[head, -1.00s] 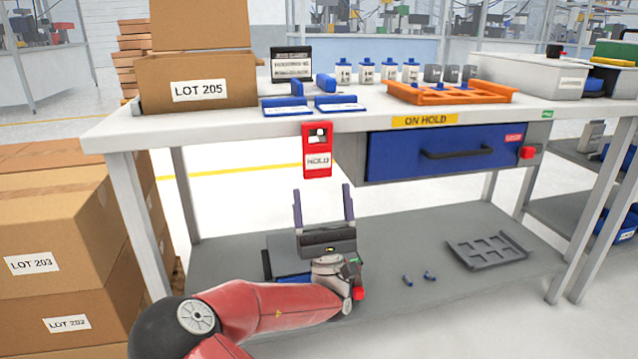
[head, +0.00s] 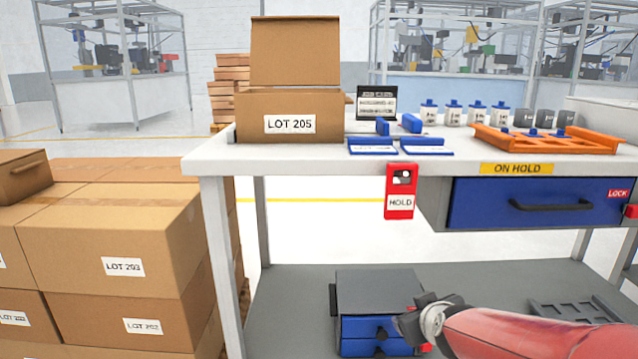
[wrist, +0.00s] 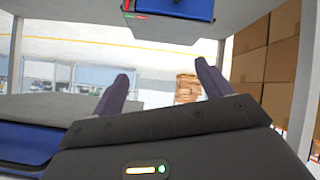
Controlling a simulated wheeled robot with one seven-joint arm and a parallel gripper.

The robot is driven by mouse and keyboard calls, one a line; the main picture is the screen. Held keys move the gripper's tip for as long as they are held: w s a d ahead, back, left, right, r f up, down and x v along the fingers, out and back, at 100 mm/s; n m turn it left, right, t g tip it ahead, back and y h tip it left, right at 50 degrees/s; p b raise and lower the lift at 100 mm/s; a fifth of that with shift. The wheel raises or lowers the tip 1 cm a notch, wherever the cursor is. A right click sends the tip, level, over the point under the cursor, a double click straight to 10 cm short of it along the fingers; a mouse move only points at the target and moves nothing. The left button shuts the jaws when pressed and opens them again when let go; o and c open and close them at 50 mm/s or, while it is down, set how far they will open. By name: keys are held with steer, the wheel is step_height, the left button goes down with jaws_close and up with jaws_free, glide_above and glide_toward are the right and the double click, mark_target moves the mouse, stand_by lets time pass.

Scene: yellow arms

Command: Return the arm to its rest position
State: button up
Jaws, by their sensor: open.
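My gripper (wrist: 165,85) is open and empty in the wrist view, with its two dark fingers spread apart. In the head view my red arm (head: 530,330) enters from the lower right. Its wrist end is low, in front of a small grey and blue drawer unit (head: 380,290) on the lower shelf. The fingers cannot be made out in the head view. The underside of the workbench and its blue drawer (wrist: 180,8) show at the top of the wrist view.
The workbench (head: 320,165) carries a LOT 205 box (head: 290,120), an orange tray (head: 550,140) and several small containers. A red HOLD tag (head: 400,190) hangs at its front edge. Stacked cartons (head: 120,250) stand at left. A grey rack (head: 580,310) lies on the shelf.

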steer(key=s+a+r+m+g, duration=0.1)
steer(key=s+a+m+g, duration=0.1)
steer(key=s, duration=0.8)
steer(key=s+a+r+m+g, duration=0.1)
steer(key=s+a+m+g, duration=0.15)
steer(key=s, duration=0.85)
step_height(320, 180, up, 7)
steer(key=p, duration=0.7)
steer(key=shift+s+d+n+g, duration=0.15)
steer(key=shift+s+n+g, duration=0.2)
steer(key=shift+r, duration=0.1)
